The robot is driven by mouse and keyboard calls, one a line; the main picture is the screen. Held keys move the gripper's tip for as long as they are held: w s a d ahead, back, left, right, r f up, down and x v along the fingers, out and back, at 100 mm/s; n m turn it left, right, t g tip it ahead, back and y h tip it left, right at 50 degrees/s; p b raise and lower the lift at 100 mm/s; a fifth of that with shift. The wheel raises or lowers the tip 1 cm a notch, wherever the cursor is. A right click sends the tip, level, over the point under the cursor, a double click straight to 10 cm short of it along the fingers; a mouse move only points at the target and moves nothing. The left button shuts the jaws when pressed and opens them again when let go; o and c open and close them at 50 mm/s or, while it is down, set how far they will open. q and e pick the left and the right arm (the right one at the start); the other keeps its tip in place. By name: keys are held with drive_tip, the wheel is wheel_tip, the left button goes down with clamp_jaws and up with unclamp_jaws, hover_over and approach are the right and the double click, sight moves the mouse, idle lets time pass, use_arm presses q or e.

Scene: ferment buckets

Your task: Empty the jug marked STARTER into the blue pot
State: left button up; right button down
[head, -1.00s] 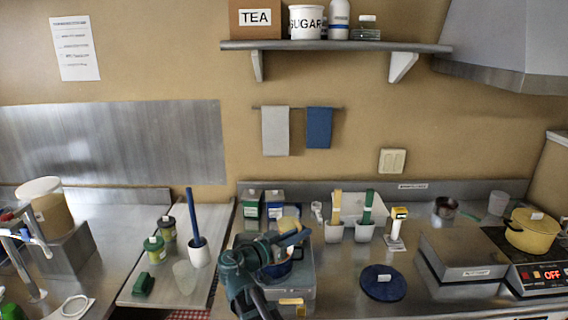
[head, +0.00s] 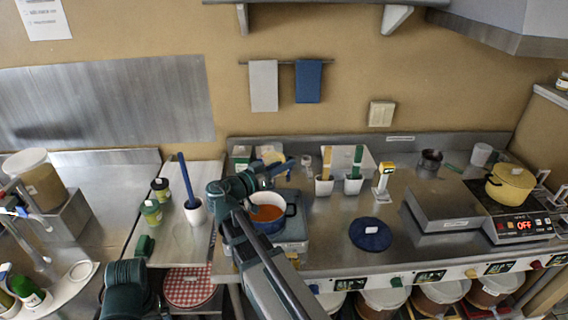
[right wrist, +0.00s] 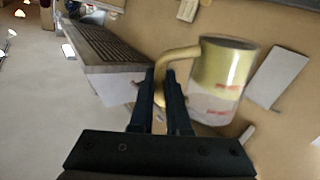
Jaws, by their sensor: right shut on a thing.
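The blue pot (head: 290,212) stands on a grey stand at mid-counter, with orange-brown contents visible inside. My right gripper (head: 272,176) is above the pot's back rim. In the right wrist view, its fingers (right wrist: 162,78) are shut on the handle of a cream jug (right wrist: 225,68) with a pale, blurred label; I cannot read STARTER on it. The jug also shows as a cream shape (head: 268,152) behind the gripper in the head view, partly hidden. No stream is visible, and the jug's contents and exact tilt are unclear. My left gripper is out of view.
A dark blue disc (head: 371,235) lies to the right. A yellow pot (head: 510,184) sits on the hob farther right. Open counter lies around the disc.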

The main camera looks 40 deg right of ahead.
wheel_tip(320, 180, down, 14)
drive_tip(key=w+n+g+b, duration=0.1)
drive_tip(key=n+b, duration=0.4)
drive_tip(key=b, duration=0.5)
drive_tip(key=shift+r+n+y+b, duration=0.25)
drive_tip(key=shift+n+y+b, duration=0.05)
drive_tip(key=shift+y+b, duration=0.1)
drive_tip(key=shift+w+f+n+g, duration=0.1)
drive_tip(key=shift+w+n+g, duration=0.25)
drive_tip(key=shift+n, duration=0.35)
drive_tip(key=shift+w+n, duration=0.4)
drive_tip(key=shift+n, duration=0.2)
